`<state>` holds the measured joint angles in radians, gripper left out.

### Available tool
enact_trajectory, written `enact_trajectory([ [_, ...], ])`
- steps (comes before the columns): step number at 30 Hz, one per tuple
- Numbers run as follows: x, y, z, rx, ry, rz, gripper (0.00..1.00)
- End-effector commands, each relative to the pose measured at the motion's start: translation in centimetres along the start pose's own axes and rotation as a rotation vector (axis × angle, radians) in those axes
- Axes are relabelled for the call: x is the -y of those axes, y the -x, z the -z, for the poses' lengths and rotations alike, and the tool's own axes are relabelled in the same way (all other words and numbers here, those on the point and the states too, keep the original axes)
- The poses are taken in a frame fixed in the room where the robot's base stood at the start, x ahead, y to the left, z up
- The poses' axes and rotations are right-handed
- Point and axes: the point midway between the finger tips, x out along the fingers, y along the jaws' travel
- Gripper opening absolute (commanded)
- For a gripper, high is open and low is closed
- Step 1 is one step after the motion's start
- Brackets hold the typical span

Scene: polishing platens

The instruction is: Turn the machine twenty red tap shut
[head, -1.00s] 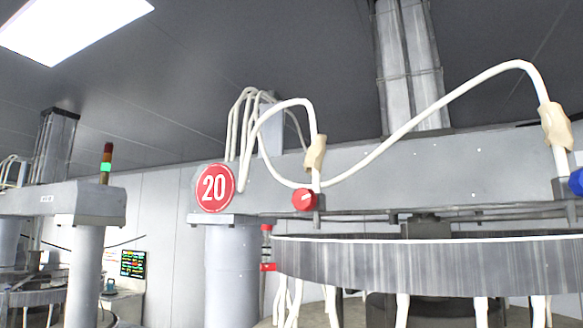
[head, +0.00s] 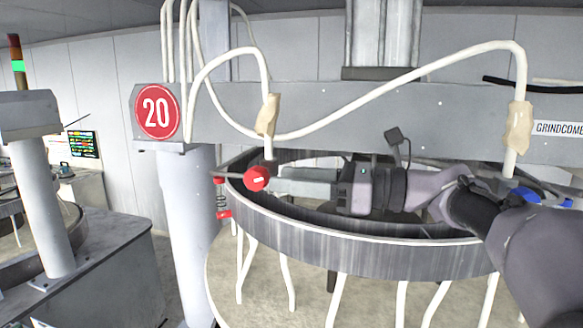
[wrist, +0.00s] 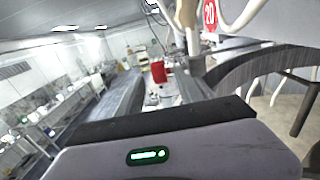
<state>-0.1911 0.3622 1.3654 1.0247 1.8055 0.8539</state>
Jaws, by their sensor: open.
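The red tap (head: 257,178) hangs on the white hose pipe below the grey beam, right of the round red 20 sign (head: 157,111). A small white mark on its knob lies nearly level. My gripper (head: 284,180) reaches in from the right in the head view. It is open, and its fingertips end close at the right side of the knob; I cannot tell whether they touch. In the wrist view a red block shape (wrist: 158,72) shows ahead of my gripper body and looks like the tap. The fingertips are not clear there.
A blue tap (head: 525,195) sits partly behind my arm at the right. A grey column (head: 190,225) stands left of the tap. The beam (head: 340,112) runs above.

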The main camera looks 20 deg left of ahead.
Motion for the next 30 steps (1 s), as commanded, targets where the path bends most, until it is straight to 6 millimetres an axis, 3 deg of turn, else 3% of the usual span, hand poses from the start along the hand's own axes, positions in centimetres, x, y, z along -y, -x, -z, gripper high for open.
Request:
enact_trajectory([
  [3,-0.1,-2.6,-0.3,-0.002,0.001,-0.004,0.44],
  [9,-0.1,-5.9,-0.2,-0.004,0.003,0.000,0.44],
  [18,-0.1,-6.5,0.1,-0.006,0.005,0.002,0.44],
  [25,-0.1,-6.5,0.1,-0.007,0.005,0.002,0.00],
  [30,-0.1,-6.4,0.1,-0.008,0.006,0.002,0.00],
])
